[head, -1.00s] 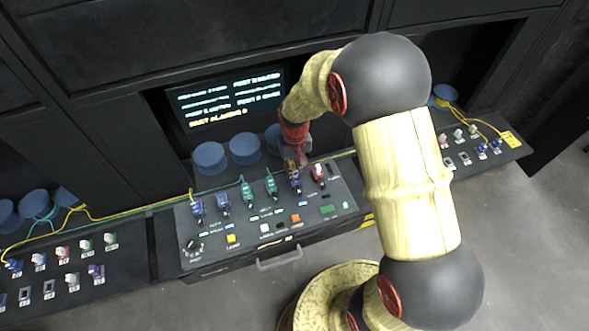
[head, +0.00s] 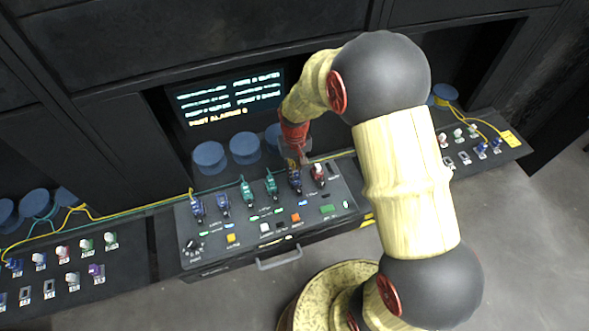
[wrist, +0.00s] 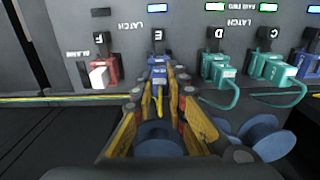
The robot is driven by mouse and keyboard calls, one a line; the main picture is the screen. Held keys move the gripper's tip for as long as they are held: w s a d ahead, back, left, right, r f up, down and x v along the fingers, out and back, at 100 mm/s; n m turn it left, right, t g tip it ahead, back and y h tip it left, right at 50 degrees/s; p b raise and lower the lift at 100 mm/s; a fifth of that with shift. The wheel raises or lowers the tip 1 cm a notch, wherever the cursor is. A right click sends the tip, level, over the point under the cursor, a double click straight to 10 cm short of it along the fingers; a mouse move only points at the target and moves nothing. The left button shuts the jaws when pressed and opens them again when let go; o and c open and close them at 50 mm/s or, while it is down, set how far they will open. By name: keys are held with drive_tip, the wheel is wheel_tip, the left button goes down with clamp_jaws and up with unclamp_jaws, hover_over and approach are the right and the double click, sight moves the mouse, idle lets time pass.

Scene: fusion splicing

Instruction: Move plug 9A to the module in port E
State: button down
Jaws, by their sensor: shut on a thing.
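Port E (wrist: 158,34) is labelled on the dark panel in the wrist view, where the letters appear upside down. A blue module (wrist: 158,60) sits at port E. My gripper (wrist: 159,84) is shut on a blue plug (wrist: 158,76) in line with this module, with a short yellow lead behind it. Plug and module look together, but the fingers hide the joint and I cannot read the plug's label. In the head view my gripper (head: 296,166) is over the blue piece (head: 295,184) at port E, second from the right in the row.
Teal plugs stand at ports D (wrist: 219,70) and C (wrist: 270,67), with looped cables close by. A red and white blank (wrist: 102,74) is on the other side. Blue spools (head: 245,148) stand behind the console. Side shelves hold more plugs (head: 96,270).

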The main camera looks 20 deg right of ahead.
drive_tip(key=shift+f+b, duration=0.35)
drive_tip(key=shift+f, duration=0.2)
idle(0.4)
drive_tip(key=c, duration=1.7)
unclamp_jaws()
wheel_tip(320, 180, up, 12)
drive_tip(key=s+r+t+b, duration=0.2)
drive_tip(key=s+b, duration=0.2)
drive_tip(key=s, duration=0.3)
drive_tip(key=s+r+t+b, duration=0.1)
drive_tip(key=s+r+b, duration=0.2)
drive_tip(key=s, duration=0.4)
drive_tip(key=s+r+t+b, duration=0.2)
drive_tip(key=s+b, duration=0.3)
drive_tip(key=s, duration=0.3)
drive_tip(key=shift+r+t, duration=0.3)
drive_tip(key=shift+r, duration=0.15)
